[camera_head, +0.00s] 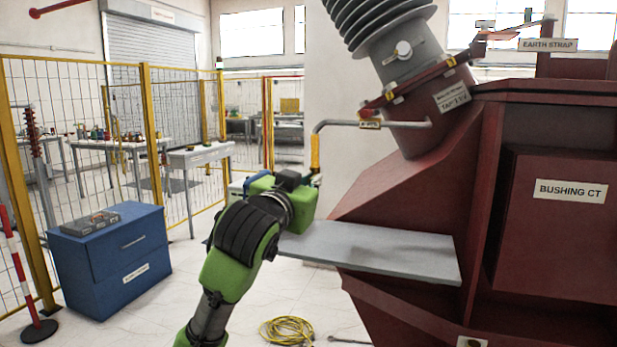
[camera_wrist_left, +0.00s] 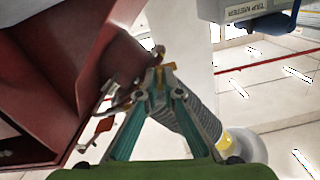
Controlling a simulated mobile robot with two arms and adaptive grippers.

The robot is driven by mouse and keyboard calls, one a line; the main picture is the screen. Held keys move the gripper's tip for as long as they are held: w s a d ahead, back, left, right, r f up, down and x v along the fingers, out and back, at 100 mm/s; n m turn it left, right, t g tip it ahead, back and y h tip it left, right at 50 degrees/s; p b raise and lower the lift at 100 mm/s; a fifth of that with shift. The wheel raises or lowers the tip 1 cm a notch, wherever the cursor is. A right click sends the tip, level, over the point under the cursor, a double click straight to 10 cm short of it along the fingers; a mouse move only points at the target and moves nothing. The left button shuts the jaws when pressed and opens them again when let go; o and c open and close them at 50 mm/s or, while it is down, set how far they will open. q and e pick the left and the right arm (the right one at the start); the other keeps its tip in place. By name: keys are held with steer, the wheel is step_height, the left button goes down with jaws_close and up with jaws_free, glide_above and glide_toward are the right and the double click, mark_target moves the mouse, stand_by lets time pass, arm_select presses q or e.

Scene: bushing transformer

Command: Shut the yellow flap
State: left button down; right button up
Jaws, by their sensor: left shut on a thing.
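A grey bent lever (camera_head: 375,124) comes out of the dark red turret below the grey ribbed bushing. Its left end turns down into a yellow sleeve (camera_head: 315,152). I see no separate yellow flap plate. My left gripper (camera_head: 316,180) is at the lower end of this sleeve, above the grey shelf. In the left wrist view its two fingers (camera_wrist_left: 159,70) come together on a small yellow piece, which looks like the sleeve. The green gripper body hides part of the grip in the head view. My right gripper is not in view.
A grey shelf (camera_head: 370,250) juts out from the dark red housing (camera_head: 545,230) just below my left gripper. A blue cabinet (camera_head: 110,262) stands on the left before the yellow-framed fence. A yellow cable coil (camera_head: 287,330) lies on the floor.

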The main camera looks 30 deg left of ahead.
arm_select(q)
steer(key=c, duration=2.2)
jaws_free()
steer(key=shift+w+f, duration=0.1)
steer(key=shift+w, duration=0.05)
steer(key=v, duration=0.7)
steer(key=shift+s, duration=0.25)
